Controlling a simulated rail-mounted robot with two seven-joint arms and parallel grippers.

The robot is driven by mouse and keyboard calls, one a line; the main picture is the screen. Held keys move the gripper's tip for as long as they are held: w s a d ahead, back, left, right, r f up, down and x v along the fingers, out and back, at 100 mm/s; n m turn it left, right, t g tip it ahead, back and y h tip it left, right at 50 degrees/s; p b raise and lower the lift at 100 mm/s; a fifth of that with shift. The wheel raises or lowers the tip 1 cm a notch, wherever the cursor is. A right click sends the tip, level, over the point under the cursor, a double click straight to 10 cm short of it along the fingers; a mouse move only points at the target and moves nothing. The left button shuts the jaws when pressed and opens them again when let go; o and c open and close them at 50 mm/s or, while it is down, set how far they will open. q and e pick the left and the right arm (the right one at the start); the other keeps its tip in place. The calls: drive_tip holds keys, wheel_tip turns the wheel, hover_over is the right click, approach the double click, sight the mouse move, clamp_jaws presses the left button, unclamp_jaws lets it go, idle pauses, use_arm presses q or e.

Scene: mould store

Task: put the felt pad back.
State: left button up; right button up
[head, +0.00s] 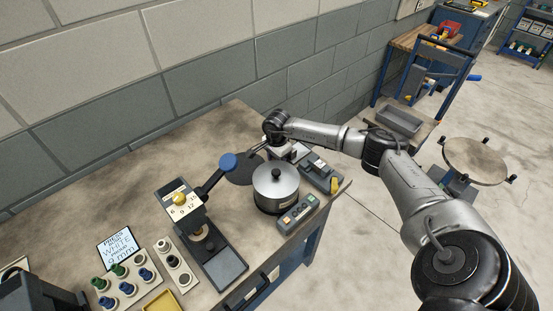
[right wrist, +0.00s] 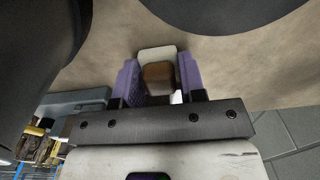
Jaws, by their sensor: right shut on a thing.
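My right gripper (right wrist: 157,85) is shut on a small block with a brown top (right wrist: 157,75) and a wider cream part (right wrist: 157,53), which I take to be the felt pad. Its purple fingers sit on either side of the brown part. In the head view the right hand (head: 281,149) is over the bench's back right, behind the lidded metal pot, and the held block is hard to make out there. A dark round disc (head: 242,170) lies on the bench left of the hand. I cannot tell if the block touches the bench. My left gripper is out of view.
The metal pot (head: 276,187) stands close in front of the hand. A button box (head: 298,214) and a grey device (head: 319,175) are to its right. A lever press (head: 189,207), a "PRESS WHITE 9 mm" sign (head: 119,247) and racks of coloured plugs stand left. The bench's back left is clear.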

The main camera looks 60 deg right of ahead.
drive_tip(key=shift+f, duration=0.15)
drive_tip(key=o, duration=0.9)
wheel_tip(320, 180, up, 12)
drive_tip(key=shift+r+p, duration=0.25)
drive_tip(key=shift+p, duration=0.2)
